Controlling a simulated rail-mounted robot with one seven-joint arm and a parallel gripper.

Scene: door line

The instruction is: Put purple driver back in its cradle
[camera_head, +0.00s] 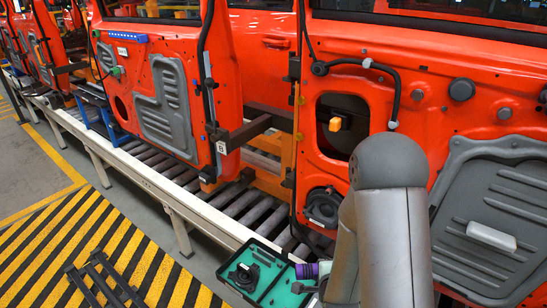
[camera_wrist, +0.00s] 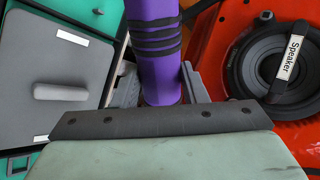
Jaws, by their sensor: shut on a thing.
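The purple driver (camera_wrist: 162,75) stands between the fingers of my gripper (camera_wrist: 160,88) in the wrist view, with black bands around its upper part. My gripper is shut on it. In the head view the driver (camera_head: 307,270) shows as a small purple piece beside the right end of a teal-lined tray, left of my arm. My gripper is mostly hidden by my arm there. I cannot make out which part is the driver's cradle. The driver's lower end is hidden behind my gripper in the wrist view.
The teal-lined tray (camera_head: 273,295) holds dark parts, near the conveyor's white rail (camera_head: 150,185). Red doors (camera_head: 440,110) stand close behind my arm. A round black speaker (camera_wrist: 285,68) is right of my gripper; a grey handled panel (camera_wrist: 65,120) is left.

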